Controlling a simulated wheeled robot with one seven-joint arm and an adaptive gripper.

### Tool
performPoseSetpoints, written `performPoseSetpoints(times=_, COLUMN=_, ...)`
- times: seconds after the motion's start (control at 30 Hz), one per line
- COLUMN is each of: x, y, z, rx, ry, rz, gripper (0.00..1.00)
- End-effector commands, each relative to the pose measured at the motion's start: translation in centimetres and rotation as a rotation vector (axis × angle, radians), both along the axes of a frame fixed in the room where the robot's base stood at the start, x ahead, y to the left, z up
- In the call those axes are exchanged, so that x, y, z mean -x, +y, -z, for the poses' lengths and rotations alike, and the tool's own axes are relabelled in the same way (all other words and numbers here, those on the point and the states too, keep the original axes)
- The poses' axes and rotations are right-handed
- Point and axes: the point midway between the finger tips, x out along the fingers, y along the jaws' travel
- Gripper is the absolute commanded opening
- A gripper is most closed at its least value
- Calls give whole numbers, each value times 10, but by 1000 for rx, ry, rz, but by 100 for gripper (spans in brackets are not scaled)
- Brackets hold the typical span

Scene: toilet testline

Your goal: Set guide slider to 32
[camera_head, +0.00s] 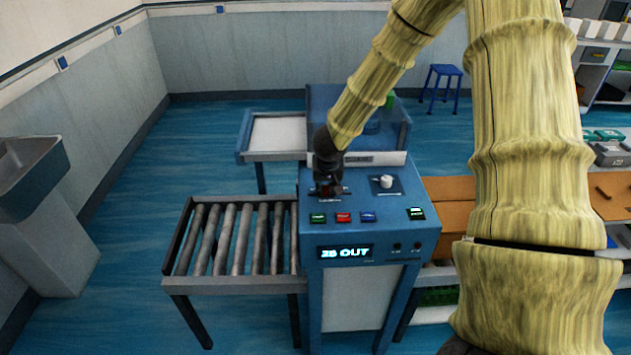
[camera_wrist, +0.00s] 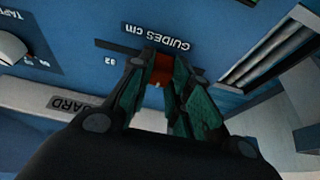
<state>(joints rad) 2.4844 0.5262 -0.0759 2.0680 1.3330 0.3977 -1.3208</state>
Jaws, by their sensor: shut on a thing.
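The guide slider's red knob (camera_wrist: 162,70) shows between the fingers of my gripper (camera_wrist: 160,75) in the wrist view, beside the upside-down "GUIDES cm" label (camera_wrist: 158,37). My gripper is shut on the knob. A "32" mark (camera_wrist: 111,61) is printed on the blue panel beside the fingers. The fingers hide most of the slider's track. In the head view my gripper (camera_head: 328,187) reaches down onto the left of the blue machine's top panel (camera_head: 355,208). The display (camera_head: 345,252) reads what looks like "28 OUT".
A white dial (camera_head: 385,182) sits right of my gripper. A roller conveyor (camera_head: 235,240) joins on the left. A clear guard stands behind.

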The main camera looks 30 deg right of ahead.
Motion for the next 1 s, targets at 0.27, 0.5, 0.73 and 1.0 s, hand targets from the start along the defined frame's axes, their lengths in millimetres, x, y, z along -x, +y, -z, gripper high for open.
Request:
performPoseSetpoints(times=0.27, x=25, y=-42, z=-4, rx=0, ry=0, rz=1, gripper=0)
performPoseSetpoints(times=0.5, x=35, y=-57, z=-1, rx=0, ry=0, rz=1, gripper=0)
performPoseSetpoints(times=0.73, x=36, y=-60, z=0, rx=2, ry=1, rz=4, gripper=0)
performPoseSetpoints(times=1.0, x=35, y=-58, z=0, rx=2, ry=1, rz=2, gripper=41)
